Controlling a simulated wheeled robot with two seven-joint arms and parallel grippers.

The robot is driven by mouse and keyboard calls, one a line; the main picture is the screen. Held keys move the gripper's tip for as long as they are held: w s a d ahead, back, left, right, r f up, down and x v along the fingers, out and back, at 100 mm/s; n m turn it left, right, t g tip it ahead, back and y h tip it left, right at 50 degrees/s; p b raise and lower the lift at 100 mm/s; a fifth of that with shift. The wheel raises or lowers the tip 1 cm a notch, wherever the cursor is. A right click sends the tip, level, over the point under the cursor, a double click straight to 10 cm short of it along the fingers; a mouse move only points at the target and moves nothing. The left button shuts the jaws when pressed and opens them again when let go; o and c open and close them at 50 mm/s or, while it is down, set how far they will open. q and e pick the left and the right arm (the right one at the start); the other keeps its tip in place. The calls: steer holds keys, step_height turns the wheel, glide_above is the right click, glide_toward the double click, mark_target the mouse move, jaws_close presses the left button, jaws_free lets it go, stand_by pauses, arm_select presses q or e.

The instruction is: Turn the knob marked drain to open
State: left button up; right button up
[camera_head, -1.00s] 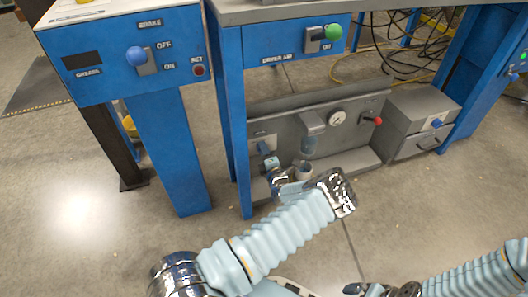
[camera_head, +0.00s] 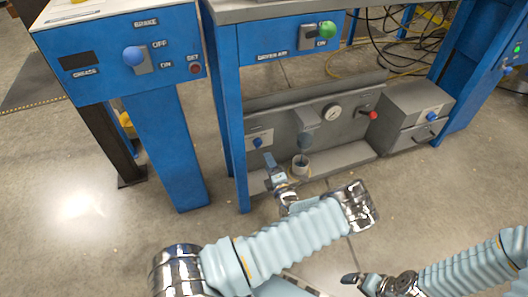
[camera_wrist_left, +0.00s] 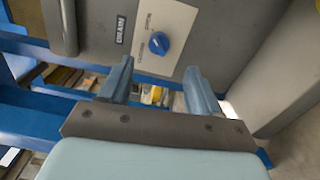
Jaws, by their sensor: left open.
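The drain knob is a small blue knob (camera_wrist_left: 158,43) on a pale plate, beside a label reading DRAIN (camera_wrist_left: 120,29). The two position labels on the plate are too small to read, so I cannot tell its setting. In the head view this knob (camera_head: 257,142) sits at the left of the low grey panel (camera_head: 282,128). My left gripper (camera_head: 271,163) is open and empty, just below and in front of the knob. In the wrist view its fingertips (camera_wrist_left: 160,68) are spread, with the knob beyond the gap, apart from them. My right gripper (camera_head: 356,282) is low at the bottom edge, its jaws unclear.
A grey box with a blue knob (camera_head: 431,116) stands right. A blue post (camera_head: 232,130) stands close left of the gripper. Open floor lies in front.

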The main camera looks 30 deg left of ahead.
arm_select(q)
steer(key=v, duration=0.4)
steer(key=shift+d, duration=0.1)
stand_by(0.3)
